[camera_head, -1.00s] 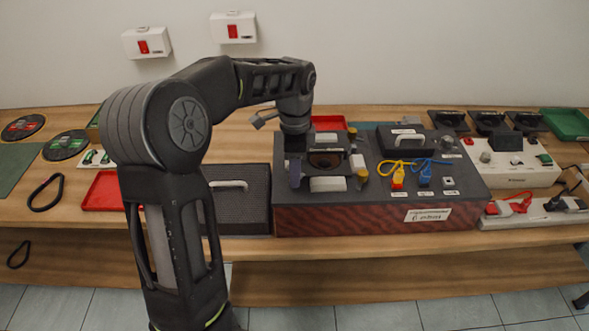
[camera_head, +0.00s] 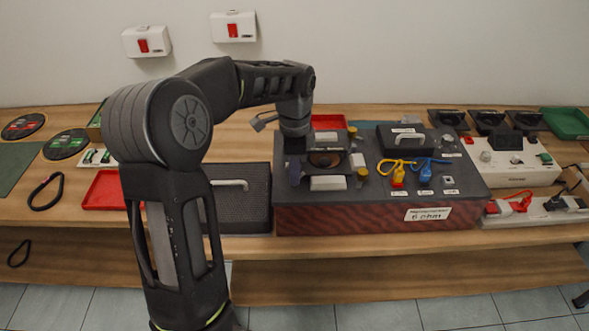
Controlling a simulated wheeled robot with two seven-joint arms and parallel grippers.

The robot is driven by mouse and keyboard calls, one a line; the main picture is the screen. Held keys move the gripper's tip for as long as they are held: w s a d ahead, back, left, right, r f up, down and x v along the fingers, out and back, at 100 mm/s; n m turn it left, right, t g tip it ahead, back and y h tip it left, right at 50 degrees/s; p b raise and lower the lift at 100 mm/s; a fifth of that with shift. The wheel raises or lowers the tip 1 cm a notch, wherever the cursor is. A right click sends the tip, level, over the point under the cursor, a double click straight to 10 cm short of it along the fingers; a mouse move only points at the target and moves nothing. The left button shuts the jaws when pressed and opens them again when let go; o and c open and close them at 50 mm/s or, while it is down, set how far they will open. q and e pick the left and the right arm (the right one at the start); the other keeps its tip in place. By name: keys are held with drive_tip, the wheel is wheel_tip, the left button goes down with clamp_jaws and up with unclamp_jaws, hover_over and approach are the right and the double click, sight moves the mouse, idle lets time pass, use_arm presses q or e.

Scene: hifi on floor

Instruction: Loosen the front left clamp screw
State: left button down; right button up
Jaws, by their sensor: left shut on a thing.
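A dark box with a red patterned front (camera_head: 375,219) stands on the bench. On its top left part is a clamp area with a dark round opening (camera_head: 324,159), light grey blocks (camera_head: 328,183) and yellowish knobs at the right, front (camera_head: 361,176) and back (camera_head: 352,132). My left gripper (camera_head: 295,166) points down at the front left corner of this area and is shut on the front left clamp screw. The screw is mostly hidden by the gripper, so its turn cannot be seen. My right gripper is not in view.
Yellow (camera_head: 397,168) and blue (camera_head: 427,168) cable plugs stand on the box, right of the clamp area. A dark case with a handle (camera_head: 241,206) is to its left. A red tray (camera_head: 104,190) lies further left.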

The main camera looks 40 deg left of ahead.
use_arm(q)
drive_tip(key=shift+n, duration=0.4)
drive_tip(key=n, duration=1)
drive_tip(key=shift+n, duration=0.3)
drive_tip(key=n, duration=1)
drive_tip(key=shift+n, duration=0.3)
drive_tip(key=c, duration=1.2)
unclamp_jaws()
drive_tip(key=shift+r, duration=0.15)
